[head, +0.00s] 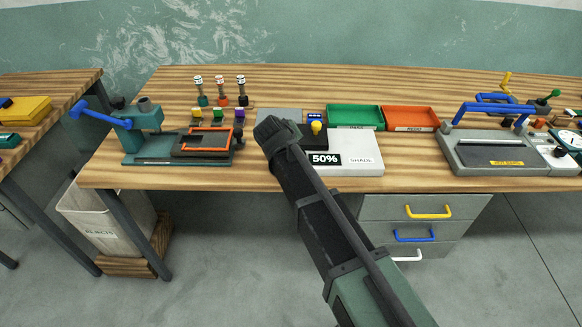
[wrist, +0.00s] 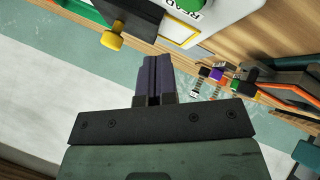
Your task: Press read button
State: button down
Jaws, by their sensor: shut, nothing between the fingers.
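The read button (wrist: 186,4) is a green round button at the top edge of the wrist view, partly cut off, beside a "READ" label. It sits on a white meter (wrist: 222,12), which shows "50% SHADE" in the head view (head: 358,150). A black block with a yellow knob (wrist: 112,41) stands beside it; the knob also shows in the head view (head: 316,127). My gripper (wrist: 156,60) is shut and empty, its fingertips apart from the button in the picture. In the head view my arm covers the meter's left part, and the button cannot be seen.
Green (head: 355,116) and orange (head: 410,118) trays stand behind the meter. A teal clamp fixture (head: 178,146) and several coloured stamps (head: 220,92) are to the left. A grey press with blue handle (head: 495,150) is to the right. Bench front left of my arm is clear.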

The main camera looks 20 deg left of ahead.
jog(key=shift+f+b, duration=0.95)
jog(key=shift+f, duration=0.6)
dwell(0.7)
jog(key=shift+f+b, duration=0.4)
jog(key=shift+f+b, duration=0.5)
jog(key=shift+b, duration=0.05)
dwell(0.5)
jog(key=shift+r+p, duration=0.95)
jog(key=shift+p, duration=0.05)
notch_tip(320, 180, up, 5)
jog(key=p, duration=0.5)
